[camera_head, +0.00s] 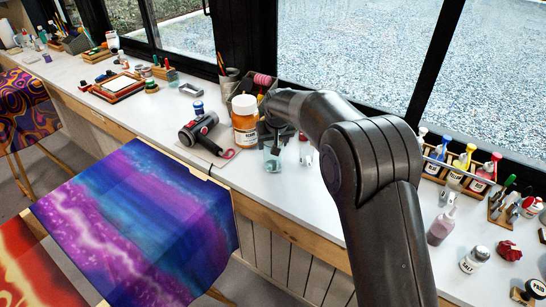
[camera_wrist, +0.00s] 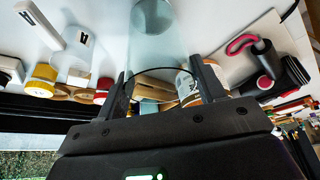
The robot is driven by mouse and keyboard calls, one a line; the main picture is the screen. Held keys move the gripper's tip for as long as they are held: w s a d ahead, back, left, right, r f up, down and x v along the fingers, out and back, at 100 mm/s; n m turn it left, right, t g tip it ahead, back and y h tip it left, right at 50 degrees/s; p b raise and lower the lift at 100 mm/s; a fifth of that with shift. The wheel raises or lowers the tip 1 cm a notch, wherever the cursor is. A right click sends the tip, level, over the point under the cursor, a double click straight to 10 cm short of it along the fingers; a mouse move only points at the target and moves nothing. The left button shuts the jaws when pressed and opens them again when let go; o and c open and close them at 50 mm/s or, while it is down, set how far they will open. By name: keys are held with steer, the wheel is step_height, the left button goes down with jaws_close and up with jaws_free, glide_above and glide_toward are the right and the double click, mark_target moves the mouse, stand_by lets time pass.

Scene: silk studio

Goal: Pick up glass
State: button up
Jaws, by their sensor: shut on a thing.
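The clear, faintly teal glass (camera_head: 272,159) is at the white counter's front part, under my gripper (camera_head: 276,134). In the wrist view the glass (camera_wrist: 163,48) is between the two dark fingers of my gripper (camera_wrist: 161,82), which is shut on it. The glass looks upright in the head view. I cannot tell whether its base touches the counter. My arm covers part of the area to the right of the glass.
An orange bottle with a white cap (camera_head: 244,122) stands just left of the glass. A black hand tool (camera_head: 200,129) lies farther left. Squeeze bottles in a wooden rack (camera_head: 458,168) stand to the right. Windows line the counter's back. Painted silk (camera_head: 135,225) hangs in front.

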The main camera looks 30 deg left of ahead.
steer(key=c, duration=0.6)
steer(key=shift+o, duration=0.2)
